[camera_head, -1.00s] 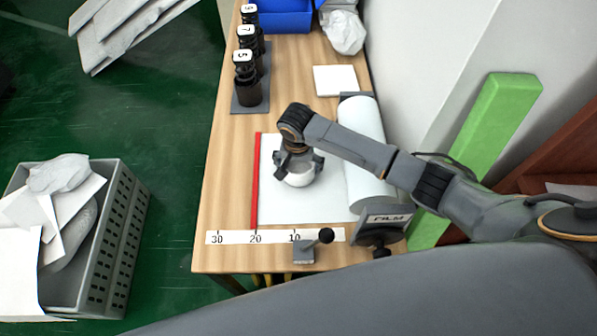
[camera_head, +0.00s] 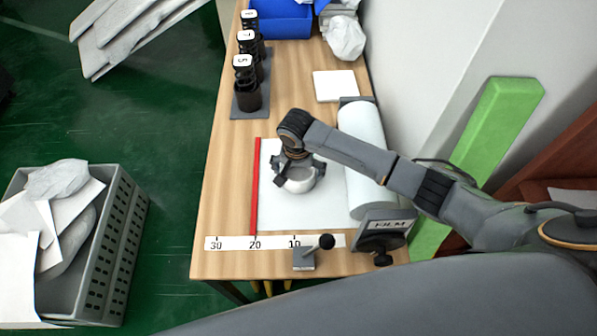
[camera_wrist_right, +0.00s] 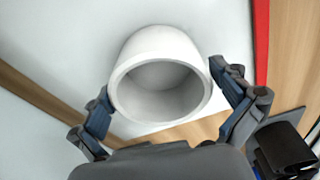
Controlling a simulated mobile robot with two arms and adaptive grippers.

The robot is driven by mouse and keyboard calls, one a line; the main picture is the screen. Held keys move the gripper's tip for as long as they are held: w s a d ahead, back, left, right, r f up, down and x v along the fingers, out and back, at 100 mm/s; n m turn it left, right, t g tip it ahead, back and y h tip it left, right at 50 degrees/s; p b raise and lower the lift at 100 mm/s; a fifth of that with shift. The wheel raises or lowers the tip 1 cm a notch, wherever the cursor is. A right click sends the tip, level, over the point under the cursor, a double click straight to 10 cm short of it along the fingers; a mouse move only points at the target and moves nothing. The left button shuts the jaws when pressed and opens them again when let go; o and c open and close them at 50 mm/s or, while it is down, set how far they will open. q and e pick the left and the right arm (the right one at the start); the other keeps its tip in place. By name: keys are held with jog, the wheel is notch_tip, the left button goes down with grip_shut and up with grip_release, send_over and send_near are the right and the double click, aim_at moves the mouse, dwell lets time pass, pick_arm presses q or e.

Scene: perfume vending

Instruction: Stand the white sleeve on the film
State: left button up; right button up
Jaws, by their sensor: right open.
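The white sleeve (camera_head: 300,184) stands upright on the white film sheet (camera_head: 275,212), its round open end facing up. In the right wrist view the sleeve (camera_wrist_right: 158,48) shows its hollow inside. My right gripper (camera_head: 299,172) is open, with one finger on each side of the sleeve near its upper rim. In the wrist view the right gripper (camera_wrist_right: 160,85) shows a gap at the right finger; contact at the left finger cannot be told. My left gripper is not in view.
A film roll (camera_head: 361,140) lies along the sheet's right side, with a red strip (camera_head: 253,195) on the left. A ruler strip (camera_head: 272,243) and small lever (camera_head: 305,258) are in front. Numbered dark bottles (camera_head: 248,92) stand behind left. A white square (camera_head: 335,86) lies behind.

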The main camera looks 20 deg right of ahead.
notch_tip(320, 180, up, 12)
jog(key=s, duration=0.1)
jog(key=shift+a+f, duration=0.2)
jog(key=shift+a, duration=0.15)
jog(key=shift+s, duration=0.15)
